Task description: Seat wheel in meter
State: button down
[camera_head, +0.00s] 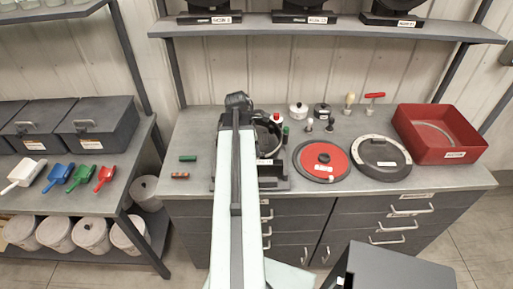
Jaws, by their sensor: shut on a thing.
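My arm reaches straight up the picture from the bottom to the workbench. Its dark end, with my gripper (238,101), is over the back of the meter (279,182). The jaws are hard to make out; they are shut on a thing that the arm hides. The meter is a dark assembly with a flat base and a round black housing (273,133), partly covered by my arm. I cannot tell whether a wheel is in it.
A red bin (455,156) stands at the bench's right end. Small pots, knobs and a red-handled tool (374,97) stand behind the discs. A shelf (330,27) crosses above.

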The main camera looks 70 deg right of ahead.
jog(key=shift+a+f, duration=0.15)
dwell(0.7)
jog(key=c, duration=0.8)
grip_release()
jog(key=shift+s, duration=0.1)
jog(key=shift+c, duration=0.5)
jog(key=shift+d+r+p, duration=0.35)
jog(key=shift+r+p, duration=0.25)
jog(key=shift+a+r+p, duration=0.15)
jog(key=shift+r+p, duration=0.6)
jog(key=shift+r, duration=0.05)
notch_tip(320, 180, up, 7)
jog(key=p, duration=0.6)
jog(key=shift+s+f+p, duration=0.1)
jog(key=shift+f+p, duration=0.05)
jog(key=shift+p, duration=0.2)
